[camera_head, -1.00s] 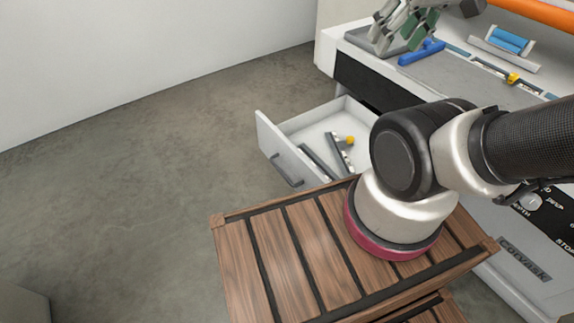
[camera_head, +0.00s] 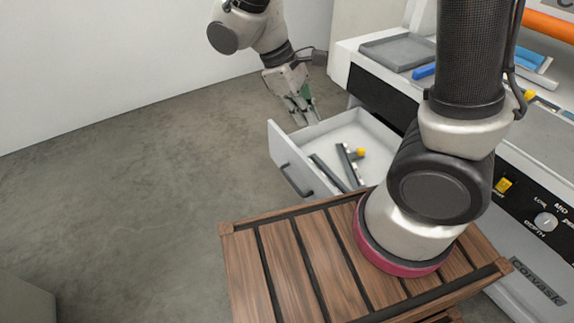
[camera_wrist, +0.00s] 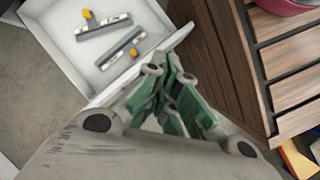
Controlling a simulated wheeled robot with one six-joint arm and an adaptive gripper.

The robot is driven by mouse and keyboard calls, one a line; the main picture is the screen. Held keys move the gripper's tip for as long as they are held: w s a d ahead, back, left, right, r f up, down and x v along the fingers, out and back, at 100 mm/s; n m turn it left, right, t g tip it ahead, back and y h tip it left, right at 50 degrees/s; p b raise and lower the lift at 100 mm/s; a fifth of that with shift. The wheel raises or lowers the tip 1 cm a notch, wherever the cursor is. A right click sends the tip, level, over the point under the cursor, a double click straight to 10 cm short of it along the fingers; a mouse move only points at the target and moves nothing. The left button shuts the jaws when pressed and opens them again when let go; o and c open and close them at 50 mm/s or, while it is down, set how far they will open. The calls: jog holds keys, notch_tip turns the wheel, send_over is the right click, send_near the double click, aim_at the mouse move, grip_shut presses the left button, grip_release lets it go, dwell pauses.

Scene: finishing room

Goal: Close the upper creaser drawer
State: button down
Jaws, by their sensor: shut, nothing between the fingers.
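The creaser's open drawer (camera_head: 362,128) is a white tray pulled well out of the cabinet. Its front panel (camera_head: 290,160) carries a dark bar handle (camera_head: 296,181). Two grey tools with yellow knobs lie inside. The drawer also shows in the wrist view (camera_wrist: 62,38), at upper left. My gripper (camera_head: 304,121) is shut and empty, near the far end of the front panel in the head view. In the wrist view its green-and-grey fingers (camera_wrist: 172,62) reach to the front panel's edge; whether they touch it I cannot tell.
The brown slatted wooden cart (camera_head: 290,262) stands close in front of the drawer and under my arm base. The white creaser (camera_head: 490,165) with knobs and a black panel is at right. Open concrete floor (camera_head: 130,200) lies to the left.

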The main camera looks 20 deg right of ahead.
jog(key=w+a+f+n+t+h, duration=0.15)
jog(key=a+f+n+h, duration=0.55)
jog(key=f, duration=0.9)
jog(key=n+t+y, duration=0.3)
jog(key=n, duration=0.1)
send_near(297, 168)
notch_tip(297, 168, down, 4)
jog(key=d, duration=0.2)
jog(key=shift+w+d+r, duration=0.25)
jog(key=shift+w+d, duration=0.2)
